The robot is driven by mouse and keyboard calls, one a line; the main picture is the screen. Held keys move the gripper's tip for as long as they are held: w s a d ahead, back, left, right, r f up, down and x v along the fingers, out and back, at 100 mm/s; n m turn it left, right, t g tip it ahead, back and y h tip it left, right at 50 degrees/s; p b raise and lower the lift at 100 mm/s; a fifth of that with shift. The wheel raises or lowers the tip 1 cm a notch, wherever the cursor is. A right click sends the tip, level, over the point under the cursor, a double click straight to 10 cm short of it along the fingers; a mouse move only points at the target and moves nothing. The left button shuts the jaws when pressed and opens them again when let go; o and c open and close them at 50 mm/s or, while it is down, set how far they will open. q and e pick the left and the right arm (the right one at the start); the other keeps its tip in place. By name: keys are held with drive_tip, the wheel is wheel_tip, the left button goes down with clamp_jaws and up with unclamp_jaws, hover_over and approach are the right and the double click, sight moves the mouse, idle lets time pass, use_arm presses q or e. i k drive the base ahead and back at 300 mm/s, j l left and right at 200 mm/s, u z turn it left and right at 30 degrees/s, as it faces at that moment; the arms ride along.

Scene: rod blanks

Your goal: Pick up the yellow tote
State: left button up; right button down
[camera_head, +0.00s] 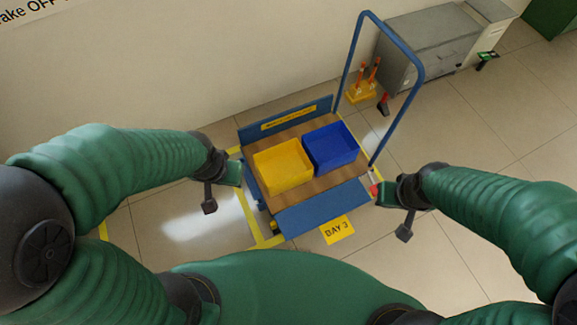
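The yellow tote (283,167) is an open box on the left part of the wooden deck of a blue cart (322,206). It looks empty. A blue tote (331,147) stands right beside it on the same deck. My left gripper (236,174) is at the left side of the cart, apart from the yellow tote. My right gripper (378,192) is at the right side of the cart, apart from both totes. Both grippers are small and partly hidden by their wrists, so I cannot tell whether their fingers are open or shut.
The cart's blue handle (416,62) rises at its right end. Grey cabinets (427,45) and a yellow holder with orange items (361,91) stand behind it. Yellow tape and a "DAY 3" sign (337,230) mark the floor. Tiled floor is clear at the right.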

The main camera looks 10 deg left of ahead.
sight(280, 168)
drive_tip(key=j+u, duration=0.2)
drive_tip(key=j, duration=0.65)
drive_tip(key=i+j+u, duration=0.35)
drive_tip(key=i+j, duration=0.4)
